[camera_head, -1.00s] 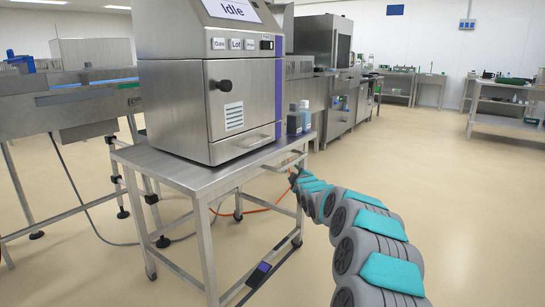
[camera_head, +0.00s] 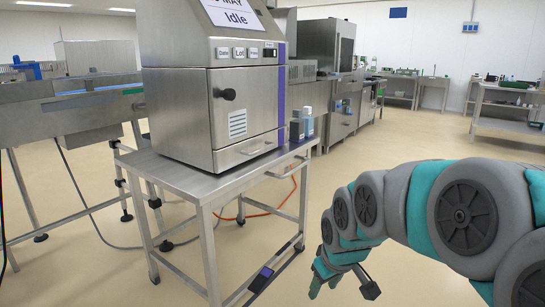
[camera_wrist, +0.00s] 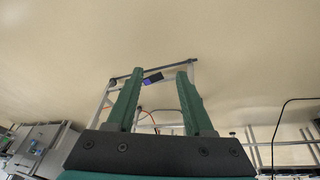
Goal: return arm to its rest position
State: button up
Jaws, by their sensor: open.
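My grey and teal arm reaches in from the right side of the head view, bent, with its end pointing down. My gripper (camera_head: 322,284) hangs over the floor to the right of the steel table (camera_head: 195,180). In the wrist view, my gripper (camera_wrist: 160,73) shows two green fingers spread apart with nothing between them. The steel tray sealer (camera_head: 222,95), its sign reading "Idle", stands on the table. Its front door appears shut.
A small dark device (camera_head: 261,279) sits on the low rail. A conveyor (camera_head: 75,110) is at left. Open floor lies behind my arm.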

jog(key=s+d+f+m+g, duration=0.1)
jog(key=s+d+m+g, duration=0.1)
jog(key=s, duration=1.2)
jog(key=s+d+f+m+g, duration=0.1)
jog(key=s+m+g, duration=0.2)
jog(key=s, duration=1.1)
jog(key=shift+d+f+g+h+p, duration=0.3)
jog(key=shift+d+g+h+p, duration=0.1)
jog(key=shift+c, duration=0.2)
